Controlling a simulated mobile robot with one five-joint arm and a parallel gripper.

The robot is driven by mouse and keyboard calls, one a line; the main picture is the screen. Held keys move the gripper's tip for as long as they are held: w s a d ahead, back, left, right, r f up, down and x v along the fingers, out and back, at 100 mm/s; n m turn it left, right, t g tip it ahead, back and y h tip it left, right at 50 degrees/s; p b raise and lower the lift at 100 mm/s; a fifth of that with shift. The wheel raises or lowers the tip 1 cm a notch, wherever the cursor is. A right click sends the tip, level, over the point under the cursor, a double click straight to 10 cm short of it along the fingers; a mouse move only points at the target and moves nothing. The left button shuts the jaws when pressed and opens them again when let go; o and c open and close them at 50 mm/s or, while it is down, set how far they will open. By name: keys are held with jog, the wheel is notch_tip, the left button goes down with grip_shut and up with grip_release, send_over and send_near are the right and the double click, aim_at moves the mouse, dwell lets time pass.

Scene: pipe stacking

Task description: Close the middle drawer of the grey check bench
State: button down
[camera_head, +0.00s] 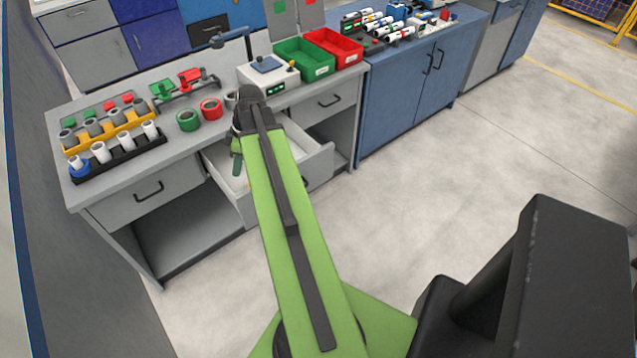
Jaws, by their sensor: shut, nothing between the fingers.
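The grey check bench (222,138) runs across the upper left. Its middle drawer (313,165) is pulled open, with its pale inside showing on both sides of my green arm. The arm hides much of the drawer and of its front. My gripper (237,170) hangs down from the arm's end, over or within the left part of the open drawer; I cannot tell how deep. It is shut and empty. The left drawer (140,200) and the right drawer (335,100) of the bench are closed.
On the bench top stand a black rack (120,163) with white pipes, a yellow rack (105,135), green and red rings, a green bin (303,62) and a red bin (333,48). A blue cabinet (400,105) adjoins on the right. The floor in front is clear.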

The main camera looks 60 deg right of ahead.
jog(key=s+d+f+n+t+h+b, duration=0.1)
jog(key=s+d+f+n+t+b, duration=0.25)
jog(key=s+d, duration=0.9)
jog(key=s+d+f+n+t+b, duration=0.1)
jog(key=s+d+f+n+b, duration=0.4)
jog(key=s+d, duration=0.75)
jog(key=w+f+b, duration=0.2)
jog(key=w, duration=0.1)
jog(key=w+f+m+b, duration=0.1)
jog(key=w+f+b, duration=0.1)
jog(key=w+b, duration=0.1)
jog(key=w+f+m+b, duration=0.1)
jog(key=w+f+b, duration=0.2)
jog(key=w, duration=0.1)
jog(key=shift+w, duration=0.25)
